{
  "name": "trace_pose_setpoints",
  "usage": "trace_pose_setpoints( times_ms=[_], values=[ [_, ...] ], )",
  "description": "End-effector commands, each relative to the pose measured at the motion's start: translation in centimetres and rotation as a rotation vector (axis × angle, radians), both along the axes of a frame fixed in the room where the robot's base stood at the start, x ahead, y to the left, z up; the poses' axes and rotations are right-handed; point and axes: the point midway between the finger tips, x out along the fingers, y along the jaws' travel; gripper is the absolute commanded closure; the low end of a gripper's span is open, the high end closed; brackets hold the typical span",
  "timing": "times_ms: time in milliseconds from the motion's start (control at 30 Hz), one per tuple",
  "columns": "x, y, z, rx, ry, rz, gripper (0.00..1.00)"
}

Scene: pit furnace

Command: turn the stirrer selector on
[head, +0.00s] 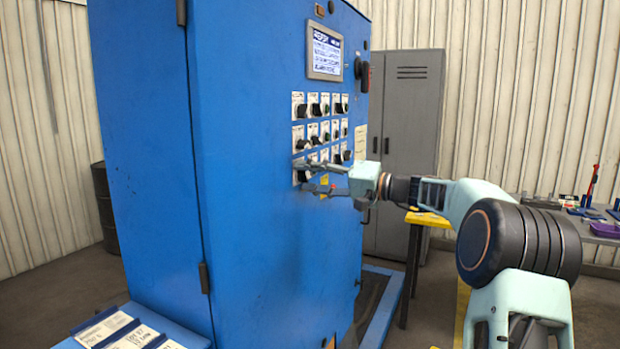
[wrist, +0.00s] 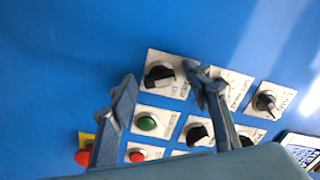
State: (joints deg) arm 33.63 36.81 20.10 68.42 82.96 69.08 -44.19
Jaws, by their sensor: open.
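My gripper (head: 300,175) is open at the lower near corner of the blue cabinet's grid of switches. In the wrist view my gripper (wrist: 160,73) has one finger on each side of a black selector knob (wrist: 159,75) on a white label plate. The knob lies just beyond the fingertips, and I cannot tell whether they touch it. Its label is blurred and partly readable only, so I cannot confirm that it is the stirrer selector. The right finger partly covers a neighbouring plate (wrist: 238,88) and hides its control.
Close to the fingers are a green button (wrist: 147,123), a red button (wrist: 137,156), a red knob on yellow (wrist: 83,157) and other black selectors (wrist: 265,102). A lit screen (head: 327,53) sits above the grid. The blue cabinet (head: 260,230) has bare panel around it.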

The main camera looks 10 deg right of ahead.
Motion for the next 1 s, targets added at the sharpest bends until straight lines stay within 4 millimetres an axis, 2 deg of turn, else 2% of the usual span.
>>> trace_pose_setpoints(
  times_ms=[67, 467, 767, 1000],
  values=[
    [0.0, -0.02, -0.02, 0.0, 0.0, 0.0, 0.55],
    [-0.02, -0.05, -0.03, 0.0, 0.0, 0.0, 0.97],
    [-0.02, -0.08, 0.04, 0.025, 0.035, 0.0, 0.97],
    [-0.02, -0.11, 0.12, 0.109, 0.151, -0.001, 0.97]
  ],
)
